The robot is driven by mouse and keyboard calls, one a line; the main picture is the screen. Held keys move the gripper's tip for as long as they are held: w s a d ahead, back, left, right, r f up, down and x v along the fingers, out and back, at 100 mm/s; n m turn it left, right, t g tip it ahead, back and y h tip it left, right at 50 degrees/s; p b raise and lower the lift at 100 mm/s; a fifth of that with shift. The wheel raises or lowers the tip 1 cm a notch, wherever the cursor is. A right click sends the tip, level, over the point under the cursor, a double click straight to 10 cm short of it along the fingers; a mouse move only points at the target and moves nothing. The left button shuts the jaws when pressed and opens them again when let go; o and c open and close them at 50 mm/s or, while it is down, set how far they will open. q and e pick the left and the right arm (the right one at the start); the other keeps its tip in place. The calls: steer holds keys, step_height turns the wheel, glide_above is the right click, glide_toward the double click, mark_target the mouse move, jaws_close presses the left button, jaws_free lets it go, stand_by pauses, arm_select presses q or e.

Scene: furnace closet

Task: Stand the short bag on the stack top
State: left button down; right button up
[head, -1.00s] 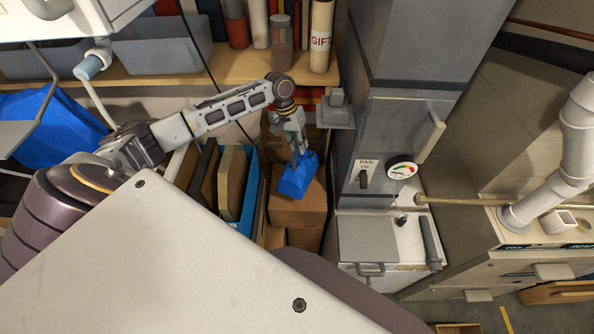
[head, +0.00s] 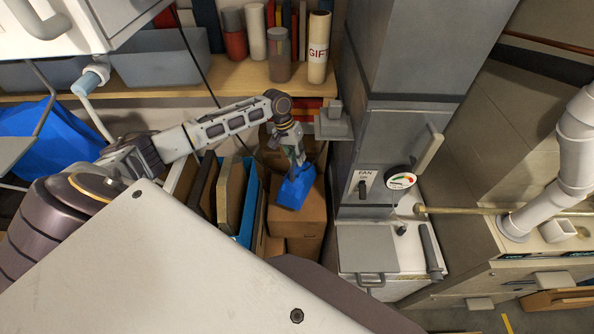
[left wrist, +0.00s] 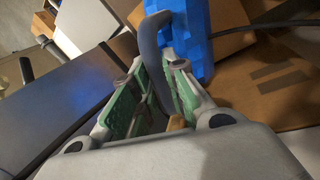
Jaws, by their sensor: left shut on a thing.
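The short bag is blue (head: 295,190), with a dark grey handle. My left gripper (head: 298,160) is shut on that handle, above the bag, over the brown box stack (head: 309,212). In the left wrist view the handle passes between the green-padded fingers (left wrist: 158,75), and part of the blue bag (left wrist: 203,35) shows beyond them over cardboard (left wrist: 262,88). The bag's base is against or just above the box top; I cannot tell whether it touches. My right gripper is not in view.
A grey furnace (head: 405,130) with a gauge and fan switch stands right of the stack. A blue-edged holder (head: 249,208) with upright folders is close on the left. A wooden shelf (head: 235,75) with cans and tubes runs behind. A larger blue bag (head: 68,140) is at far left.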

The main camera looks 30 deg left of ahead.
mark_target(297, 168)
arm_select(q)
steer(key=shift+f, duration=1.6)
steer(key=shift+f+p, duration=0.5)
steer(key=shift+f, duration=1.5)
steer(key=c, duration=1.4)
jaws_free()
steer(key=shift+c, duration=0.2)
steer(key=b+v, duration=0.2)
steer(key=v, duration=1)
